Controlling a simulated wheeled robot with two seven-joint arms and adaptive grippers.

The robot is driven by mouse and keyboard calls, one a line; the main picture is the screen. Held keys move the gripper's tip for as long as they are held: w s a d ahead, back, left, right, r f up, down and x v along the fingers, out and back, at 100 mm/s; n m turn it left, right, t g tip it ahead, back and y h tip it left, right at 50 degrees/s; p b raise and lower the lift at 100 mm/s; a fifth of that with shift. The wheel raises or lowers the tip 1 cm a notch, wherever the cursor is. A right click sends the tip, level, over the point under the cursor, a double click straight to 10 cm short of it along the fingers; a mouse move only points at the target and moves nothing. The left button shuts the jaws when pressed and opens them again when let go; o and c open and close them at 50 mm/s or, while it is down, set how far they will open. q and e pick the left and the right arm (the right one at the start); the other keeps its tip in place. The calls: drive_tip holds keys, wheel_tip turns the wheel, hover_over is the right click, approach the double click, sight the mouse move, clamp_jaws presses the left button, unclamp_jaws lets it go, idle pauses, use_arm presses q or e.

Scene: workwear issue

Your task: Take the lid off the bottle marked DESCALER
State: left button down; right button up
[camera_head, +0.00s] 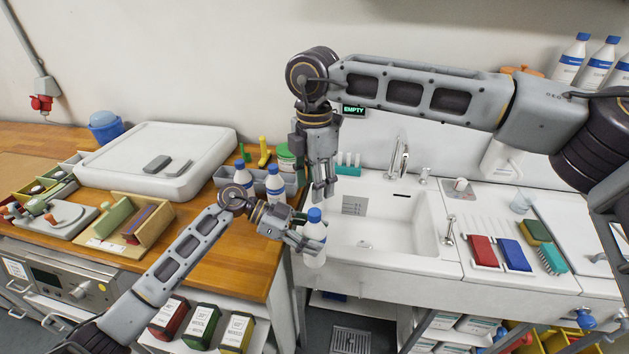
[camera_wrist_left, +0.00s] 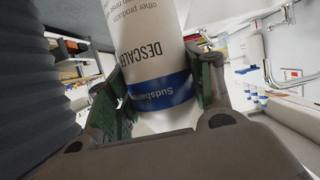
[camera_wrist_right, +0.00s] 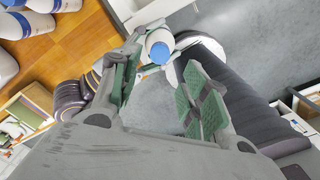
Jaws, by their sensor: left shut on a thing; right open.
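The bottle marked DESCALER (camera_wrist_left: 150,45) is white with a blue band, its label readable in the left wrist view. My left gripper (camera_head: 308,245) is shut around its body and holds it upright in front of the sink's left edge. Its blue lid (camera_head: 314,215) is on, and shows from above in the right wrist view (camera_wrist_right: 160,52). My right gripper (camera_head: 323,194) points down, open and empty, above the lid. In the right wrist view the lid appears beyond the fingertips, nearer the left finger; I see no contact.
Red and blue pads (camera_head: 483,251) lie beyond the basin.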

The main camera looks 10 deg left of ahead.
sight(315, 212)
drive_tip(key=shift+f, duration=0.1)
drive_tip(key=shift+f, duration=3.9)
clamp_jaws()
